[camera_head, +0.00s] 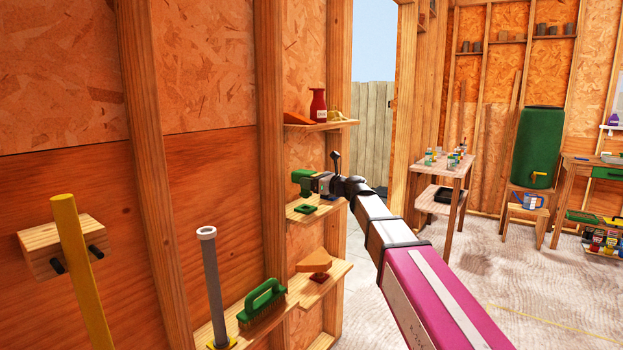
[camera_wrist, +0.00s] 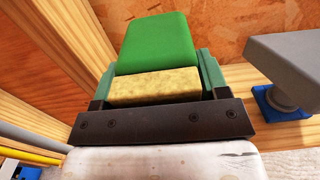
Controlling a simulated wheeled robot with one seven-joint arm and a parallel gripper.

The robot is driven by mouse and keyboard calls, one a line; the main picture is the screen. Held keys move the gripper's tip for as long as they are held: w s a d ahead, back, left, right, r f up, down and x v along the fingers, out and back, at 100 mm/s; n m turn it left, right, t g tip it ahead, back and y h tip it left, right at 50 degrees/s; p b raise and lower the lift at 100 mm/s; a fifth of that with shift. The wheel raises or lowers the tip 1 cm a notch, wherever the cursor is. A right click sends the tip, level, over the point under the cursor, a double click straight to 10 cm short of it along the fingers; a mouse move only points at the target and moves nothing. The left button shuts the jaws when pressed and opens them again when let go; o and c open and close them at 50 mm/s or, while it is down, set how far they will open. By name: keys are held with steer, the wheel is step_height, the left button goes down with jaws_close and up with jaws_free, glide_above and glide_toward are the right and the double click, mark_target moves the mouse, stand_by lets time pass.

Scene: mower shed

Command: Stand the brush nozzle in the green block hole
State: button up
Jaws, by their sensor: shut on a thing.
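My gripper (camera_head: 316,182) is shut on the brush nozzle (camera_head: 301,178), a green piece with a yellow bristle-like strip. In the wrist view the nozzle (camera_wrist: 157,42) lies between the two teal fingers (camera_wrist: 158,82). The green block (camera_head: 305,208) lies on the middle wall shelf, a little below the held nozzle and apart from it. The block is not visible in the wrist view, and its hole is hard to make out. The nozzle's lower end is also hard to see.
A blue block (camera_wrist: 275,101) with a grey nozzle (camera_wrist: 290,58) standing in it is close on the right in the wrist view. A green brush (camera_head: 262,303) and grey tube (camera_head: 212,285) are on the lower shelf.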

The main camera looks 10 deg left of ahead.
mark_target(310, 193)
steer(key=shift+f, duration=2.3)
steer(key=shift+f, duration=0.1)
steer(key=o, duration=1.1)
steer(key=v, duration=1)
steer(key=shift+s+d+f, duration=0.1)
steer(key=shift+s+d, duration=0.1)
steer(key=shift+d, duration=0.15)
